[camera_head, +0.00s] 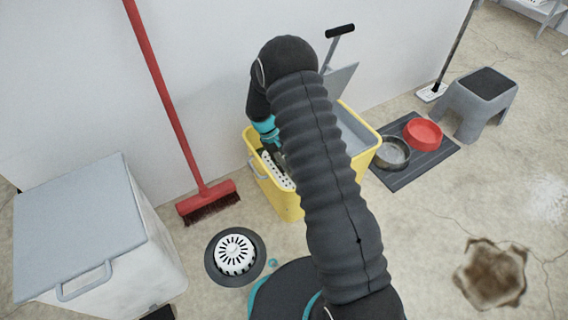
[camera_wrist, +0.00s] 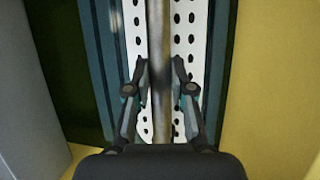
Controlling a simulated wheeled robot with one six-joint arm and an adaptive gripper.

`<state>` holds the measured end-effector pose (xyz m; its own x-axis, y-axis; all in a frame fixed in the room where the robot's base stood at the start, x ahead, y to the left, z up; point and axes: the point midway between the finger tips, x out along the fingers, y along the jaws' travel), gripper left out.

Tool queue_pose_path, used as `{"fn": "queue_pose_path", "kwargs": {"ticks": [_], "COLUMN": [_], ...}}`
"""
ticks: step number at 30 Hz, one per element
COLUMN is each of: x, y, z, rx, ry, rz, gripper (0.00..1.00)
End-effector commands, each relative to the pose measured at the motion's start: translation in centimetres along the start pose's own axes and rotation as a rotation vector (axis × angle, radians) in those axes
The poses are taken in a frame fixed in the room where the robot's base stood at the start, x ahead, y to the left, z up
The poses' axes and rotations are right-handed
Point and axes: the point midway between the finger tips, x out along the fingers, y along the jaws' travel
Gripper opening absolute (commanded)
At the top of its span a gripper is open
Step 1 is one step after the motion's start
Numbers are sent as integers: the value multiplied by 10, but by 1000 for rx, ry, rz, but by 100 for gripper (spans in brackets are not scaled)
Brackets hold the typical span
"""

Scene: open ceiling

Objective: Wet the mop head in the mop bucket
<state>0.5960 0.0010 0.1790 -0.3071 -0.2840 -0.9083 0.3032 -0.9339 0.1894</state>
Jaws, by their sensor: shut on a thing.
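The yellow mop bucket (camera_head: 287,206) stands on the floor by the wall, with a grey wringer part and a black-gripped lever at its back. The mop head (camera_head: 272,170) is a white perforated plate inside the left part of the bucket. In the wrist view the mop head (camera_wrist: 187,45) has blue-teal edges and lies between yellow walls. My gripper (camera_wrist: 160,88) is shut on the metal mop handle (camera_wrist: 158,30) just above the plate. In the head view my arm hides part of the bucket and most of the handle. Water cannot be made out.
A red broom (camera_head: 207,198) leans on the wall at left, near a grey lidded box (camera_head: 85,225). A round floor drain (camera_head: 236,256) lies in front. At right are two bowls (camera_head: 422,134) on a dark mat (camera_head: 405,180), a grey stool (camera_head: 478,95) and a brown stain (camera_head: 491,274).

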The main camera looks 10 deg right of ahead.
Motion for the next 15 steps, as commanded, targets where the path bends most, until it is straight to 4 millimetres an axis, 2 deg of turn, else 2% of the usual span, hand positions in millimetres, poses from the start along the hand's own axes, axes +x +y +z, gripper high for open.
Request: {"fn": "queue_pose_path", "kwargs": {"ticks": [8,15], "x": [0,-12], "y": [0,2], "z": [0,5], "rx": [0,0], "ry": [1,1], "rz": [0,0], "gripper": [0,0]}}
